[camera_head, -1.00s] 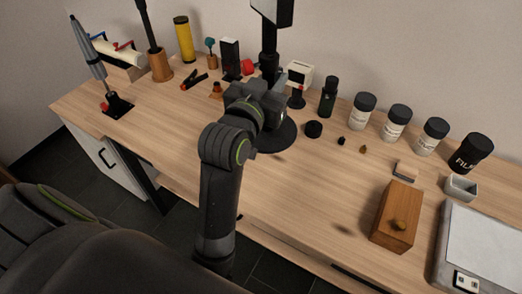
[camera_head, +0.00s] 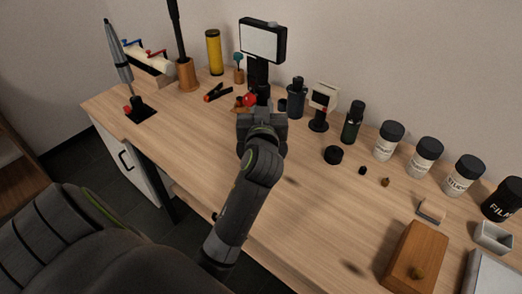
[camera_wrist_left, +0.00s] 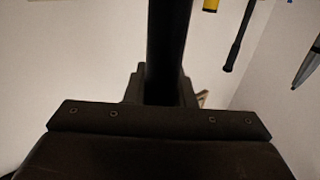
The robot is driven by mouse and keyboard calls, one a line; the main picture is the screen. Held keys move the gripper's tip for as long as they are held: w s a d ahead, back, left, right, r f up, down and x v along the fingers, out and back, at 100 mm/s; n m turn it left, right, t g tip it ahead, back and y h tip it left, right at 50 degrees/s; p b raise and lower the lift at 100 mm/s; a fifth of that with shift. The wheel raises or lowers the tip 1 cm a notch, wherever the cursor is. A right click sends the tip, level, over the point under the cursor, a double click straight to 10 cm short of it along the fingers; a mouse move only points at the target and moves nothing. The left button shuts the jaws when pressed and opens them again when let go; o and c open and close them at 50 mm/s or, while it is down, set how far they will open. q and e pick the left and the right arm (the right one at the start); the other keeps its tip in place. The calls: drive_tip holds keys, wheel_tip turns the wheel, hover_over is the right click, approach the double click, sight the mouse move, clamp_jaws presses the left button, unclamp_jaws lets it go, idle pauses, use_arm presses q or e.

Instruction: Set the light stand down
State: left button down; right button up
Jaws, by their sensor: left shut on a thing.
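The light stand has a dark-framed rectangular light panel (camera_head: 263,41) with a pale face on top of a black pole (camera_head: 259,75), and it stands roughly upright in the head view. My left gripper (camera_head: 262,112) is shut on the pole below the panel. In the left wrist view the pole (camera_wrist_left: 168,50) rises between the jaws. The stand's base is hidden behind my gripper and arm, so I cannot tell whether it touches the wooden table (camera_head: 215,135). My right gripper is not in view.
Left of the stand are a red-and-black clamp (camera_head: 218,92), a yellow cylinder (camera_head: 213,52) and a grey tool on a black base (camera_head: 140,112). Right of it stand a dark canister (camera_head: 296,100), a small white-headed device (camera_head: 323,97) and several jars.

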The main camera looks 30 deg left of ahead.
use_arm(q)
wheel_tip(320, 180, down, 8)
drive_tip(key=shift+r+b, duration=0.2)
drive_tip(key=shift+b, duration=0.3)
drive_tip(key=shift+f, duration=0.2)
drive_tip(key=c, duration=1.2)
unclamp_jaws()
